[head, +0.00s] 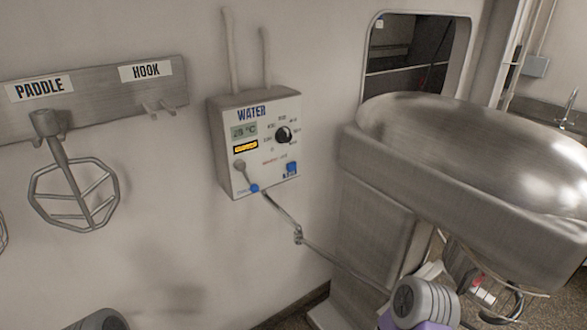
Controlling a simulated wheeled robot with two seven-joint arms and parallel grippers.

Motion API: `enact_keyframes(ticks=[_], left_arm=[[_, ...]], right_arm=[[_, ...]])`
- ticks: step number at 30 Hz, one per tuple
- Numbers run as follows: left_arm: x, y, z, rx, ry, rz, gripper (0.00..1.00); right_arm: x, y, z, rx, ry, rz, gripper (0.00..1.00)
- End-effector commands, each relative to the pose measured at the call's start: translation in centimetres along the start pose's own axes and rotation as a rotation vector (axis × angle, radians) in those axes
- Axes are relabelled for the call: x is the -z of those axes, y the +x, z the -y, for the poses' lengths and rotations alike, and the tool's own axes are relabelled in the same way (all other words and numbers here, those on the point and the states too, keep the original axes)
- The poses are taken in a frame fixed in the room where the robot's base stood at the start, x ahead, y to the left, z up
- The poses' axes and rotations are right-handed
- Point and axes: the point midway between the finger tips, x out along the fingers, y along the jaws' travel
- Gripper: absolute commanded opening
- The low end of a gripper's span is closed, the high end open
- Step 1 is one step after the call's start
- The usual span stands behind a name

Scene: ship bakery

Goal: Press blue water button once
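The white water panel (258,148) is mounted on the wall, left of centre in the head view. The panel shows a 25 °C display (244,131), a lit yellow indicator (246,147) and a black dial (283,134). Nothing touches the button. My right arm shows low at right, well below the panel; its fingers cannot be made out clearly. Only part of my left arm shows at the bottom left; its gripper is out of view.
A large metal mixer (450,165) stands right of the panel. A jointed metal pipe (298,235) runs from the panel towards it. A wire paddle (75,190) hangs from a labelled rack (100,90) at left. The wall below the panel is clear.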

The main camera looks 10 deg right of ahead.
Motion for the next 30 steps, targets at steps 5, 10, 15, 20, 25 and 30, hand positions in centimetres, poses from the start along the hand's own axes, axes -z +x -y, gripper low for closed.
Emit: enact_keyframes(ticks=[5,10,15,20,25,30], left_arm=[[0.0,0.0,0.0,0.0,0.0,0.0,0.0],[0.0,0.0,0.0,0.0,0.0,0.0,0.0],[0.0,0.0,0.0,0.0,0.0,0.0,0.0],[0.0,0.0,0.0,0.0,0.0,0.0,0.0],[0.0,0.0,0.0,0.0,0.0,0.0,0.0],[0.0,0.0,0.0,0.0,0.0,0.0,0.0]], right_arm=[[0.0,0.0,0.0,0.0,0.0,0.0,0.12],[0.0,0.0,0.0,0.0,0.0,0.0,0.0],[0.0,0.0,0.0,0.0,0.0,0.0,0.0],[0.0,0.0,0.0,0.0,0.0,0.0,0.0],[0.0,0.0,0.0,0.0,0.0,0.0,0.0],[0.0,0.0,0.0,0.0,0.0,0.0,0.0]])
